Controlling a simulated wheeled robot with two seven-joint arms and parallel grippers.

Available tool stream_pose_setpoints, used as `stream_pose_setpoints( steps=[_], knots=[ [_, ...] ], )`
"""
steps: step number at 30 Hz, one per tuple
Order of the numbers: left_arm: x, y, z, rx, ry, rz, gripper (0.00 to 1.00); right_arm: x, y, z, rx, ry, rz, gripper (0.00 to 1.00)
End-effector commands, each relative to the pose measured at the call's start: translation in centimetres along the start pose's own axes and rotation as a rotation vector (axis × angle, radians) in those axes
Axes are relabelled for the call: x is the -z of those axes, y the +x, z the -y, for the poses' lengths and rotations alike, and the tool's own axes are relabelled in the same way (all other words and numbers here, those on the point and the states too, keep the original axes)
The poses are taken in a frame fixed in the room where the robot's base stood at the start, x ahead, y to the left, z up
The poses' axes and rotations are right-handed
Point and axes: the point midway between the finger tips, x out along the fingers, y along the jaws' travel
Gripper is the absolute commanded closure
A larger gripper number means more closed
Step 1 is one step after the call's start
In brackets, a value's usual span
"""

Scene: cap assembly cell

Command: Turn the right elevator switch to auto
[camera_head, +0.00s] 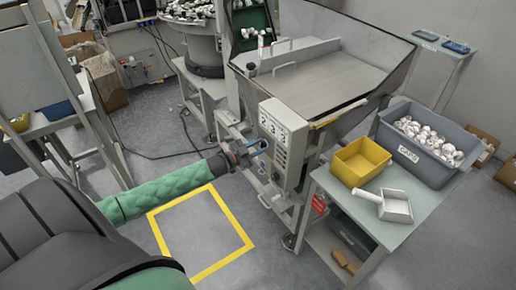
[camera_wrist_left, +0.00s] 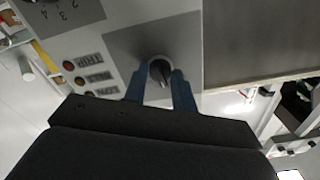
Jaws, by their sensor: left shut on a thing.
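The grey control box (camera_head: 283,138) is mounted on the front of the hopper machine, with dials on its face. In the left wrist view a black switch knob (camera_wrist_left: 160,69) sits on a dark grey plate of the panel (camera_wrist_left: 120,40). My left gripper (camera_head: 254,149) reaches the box's lower left part. In the left wrist view its two blue fingers (camera_wrist_left: 160,88) stand on either side of the knob and are shut on it. The knob's setting marks are not readable, and in the head view the gripper covers it. My right gripper is not in view.
Small indicator lights with labels (camera_wrist_left: 85,79) sit beside the knob. The yellow-outlined floor square (camera_head: 200,235) is clear below my arm.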

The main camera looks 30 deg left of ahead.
Motion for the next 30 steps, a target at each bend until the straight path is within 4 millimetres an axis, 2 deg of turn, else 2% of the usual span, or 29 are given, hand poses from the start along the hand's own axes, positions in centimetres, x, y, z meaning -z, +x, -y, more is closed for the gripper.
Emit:
stream_pose_setpoints(
  steps=[9, 25, 26, 28, 30],
  knots=[
    [0.0, 0.0, 0.0, 0.0, 0.12, -0.001, 0.96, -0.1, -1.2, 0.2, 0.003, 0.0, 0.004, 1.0],
    [0.0, 0.0, 0.0, 0.0, 0.142, 0.0, 0.96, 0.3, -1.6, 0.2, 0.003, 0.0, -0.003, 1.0],
    [0.0, 0.0, 0.0, 0.0, 0.142, 0.0, 0.67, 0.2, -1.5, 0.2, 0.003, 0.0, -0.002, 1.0],
    [0.0, 0.0, 0.0, 0.0, 0.142, 0.0, 0.54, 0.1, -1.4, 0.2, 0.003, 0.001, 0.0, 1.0],
    [0.0, 0.0, 0.0, 0.0, 0.142, 0.0, 0.51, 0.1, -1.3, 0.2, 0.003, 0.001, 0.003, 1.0]
  ],
)
